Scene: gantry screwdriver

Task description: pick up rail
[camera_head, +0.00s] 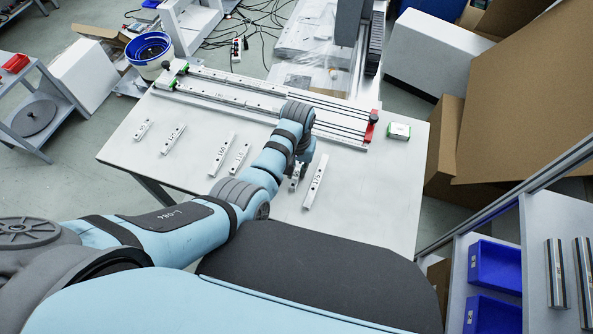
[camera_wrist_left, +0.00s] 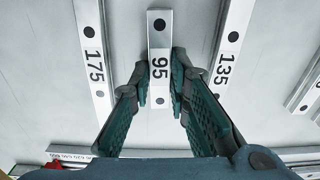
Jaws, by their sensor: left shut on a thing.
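Several short white rails with printed numbers lie on the white table (camera_head: 370,215). My left gripper (camera_wrist_left: 161,85) is shut on the rail marked 95 (camera_wrist_left: 160,32), with a finger on each side of it. In the head view, my left wrist hides most of this gripper, and part of the 95 rail (camera_head: 293,184) shows below it. I cannot tell whether that rail is clear of the table. The rail marked 175 (camera_wrist_left: 92,45) and the rail marked 135 (camera_wrist_left: 232,40) lie on either side, apart from the fingers. My right gripper is not in view.
A long double-rail assembly (camera_head: 235,87) with a red end piece (camera_head: 372,125) lies along the table's back. A small green and white box (camera_head: 399,131) stands at its right end. Other rails (camera_head: 220,155) lie left of my arm. The table's right front is clear.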

